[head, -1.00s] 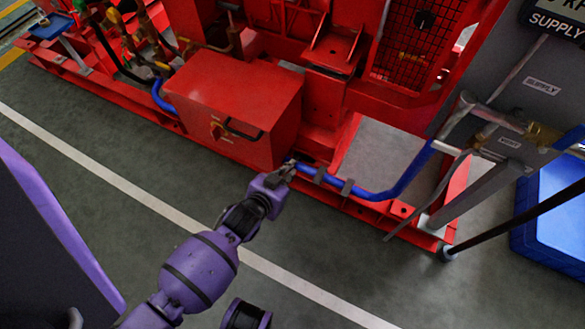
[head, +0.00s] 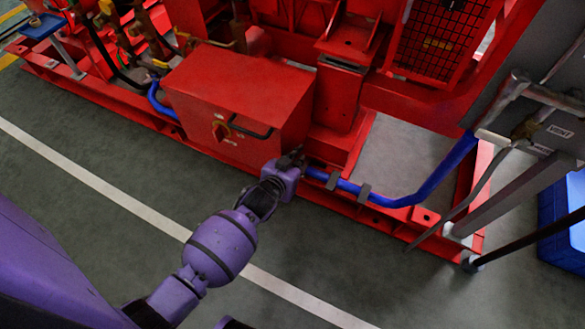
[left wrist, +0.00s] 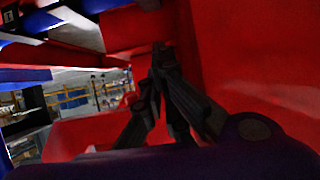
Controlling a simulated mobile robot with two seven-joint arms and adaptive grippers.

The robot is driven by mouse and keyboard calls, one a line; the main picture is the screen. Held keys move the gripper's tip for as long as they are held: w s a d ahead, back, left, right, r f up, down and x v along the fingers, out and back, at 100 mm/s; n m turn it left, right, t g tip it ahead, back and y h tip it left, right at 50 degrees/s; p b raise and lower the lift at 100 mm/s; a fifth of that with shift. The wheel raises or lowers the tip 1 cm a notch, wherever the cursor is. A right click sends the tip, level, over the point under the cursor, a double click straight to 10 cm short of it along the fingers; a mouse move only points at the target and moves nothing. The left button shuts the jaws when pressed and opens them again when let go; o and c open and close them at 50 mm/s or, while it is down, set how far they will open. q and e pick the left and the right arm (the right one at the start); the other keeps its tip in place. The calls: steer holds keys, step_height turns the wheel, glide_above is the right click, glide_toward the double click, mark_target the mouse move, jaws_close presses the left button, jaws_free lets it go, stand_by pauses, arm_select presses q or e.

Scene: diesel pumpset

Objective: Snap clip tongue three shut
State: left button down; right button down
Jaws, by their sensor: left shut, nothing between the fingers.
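A blue hose (head: 410,200) runs along the red base frame, beside the red box. Two dark grey clips (head: 333,180) and (head: 363,191) sit on the hose, a little apart. Whether their tongues are open or shut is too small to tell. My left gripper (head: 298,153) is at the left end of the visible hose, by the lower right corner of the box, left of both clips. It is shut and empty; its dark fingers also meet in the left wrist view (left wrist: 160,55). It hides the hose there, and any clip behind it. My right gripper is not in view.
The red box (head: 235,95) with a dark handle stands just left of my gripper. Grey legs and pipes (head: 515,195) and a blue crate (head: 560,215) are at the right. The green floor (head: 380,270) in front of the frame is clear.

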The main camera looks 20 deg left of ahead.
mark_target(303, 166)
arm_select(q)
steer(key=shift+b+x, duration=0.4)
steer(key=shift+x, duration=0.75)
steer(key=f, duration=0.1)
steer(key=f+b, duration=0.1)
steer(key=f, duration=0.1)
steer(key=shift+s, duration=0.35)
steer(key=shift+s+f+b, duration=0.1)
steer(key=shift+f+b, duration=0.3)
steer(key=shift+b, duration=0.1)
steer(key=shift+s, duration=0.1)
steer(key=shift+s+a+f+p, duration=0.1)
steer(key=shift+s+f+p, duration=0.15)
steer(key=shift+f, duration=0.25)
steer(key=shift+s+f+p, duration=0.15)
steer(key=shift+s+f, duration=0.25)
steer(key=shift+f, duration=0.15)
